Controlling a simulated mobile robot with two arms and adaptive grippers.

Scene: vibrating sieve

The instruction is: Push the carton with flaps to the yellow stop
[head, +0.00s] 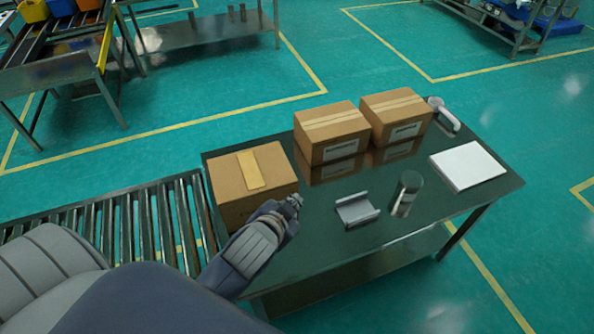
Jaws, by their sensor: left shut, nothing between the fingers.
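A brown carton (258,204) stands at the left end of the dark table, beside the roller conveyor. A short yellowish strip lies on its top; I cannot clearly make out flaps. My left gripper (295,203) is shut and empty at the carton's front right corner, very close to it; I cannot tell if they touch. My left arm hides the carton's lower front right part. A yellow bar (105,43) stands at the end of a far-left roller line; I cannot tell if it is the yellow stop. My right gripper is out of view.
Two taped, labelled cartons (332,132) (397,116) stand at the table's back edge. A grey bracket (357,210), a dark cylinder (407,192), a white pad (467,165) and a handheld device (443,114) lie to the right. Roller conveyor (150,215) adjoins the table's left end.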

